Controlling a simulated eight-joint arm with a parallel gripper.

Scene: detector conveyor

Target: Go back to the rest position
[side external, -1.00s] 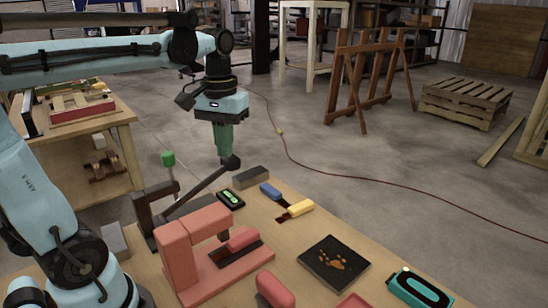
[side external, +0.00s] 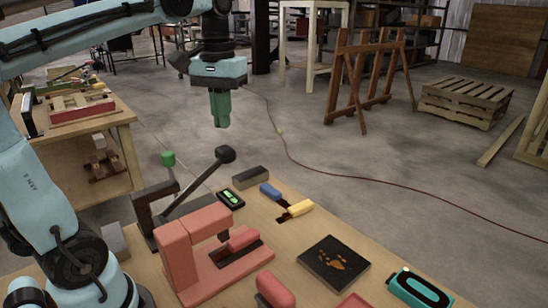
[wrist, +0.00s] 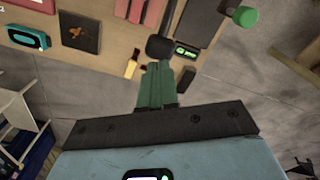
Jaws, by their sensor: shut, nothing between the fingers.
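My gripper (side external: 220,123) hangs in the air above the back end of the workbench, its green fingers together and empty. In the wrist view its fingers (wrist: 158,72) point toward the bench. Below it is the black knob of a dark lever (side external: 225,154), apart from the fingertips. The lever slants up to the right from a dark bracket with a green knob (side external: 168,158) beside it. The lever's knob also shows in the wrist view (wrist: 158,47).
The workbench (side external: 290,240) holds a pink press (side external: 180,258), a black tile with orange marks (side external: 334,264), a teal device (side external: 418,289), a small green-screen display (side external: 231,198), a grey block (side external: 251,178), and blue (side external: 270,191) and yellow-handled (side external: 300,207) pieces. The air around my gripper is clear.

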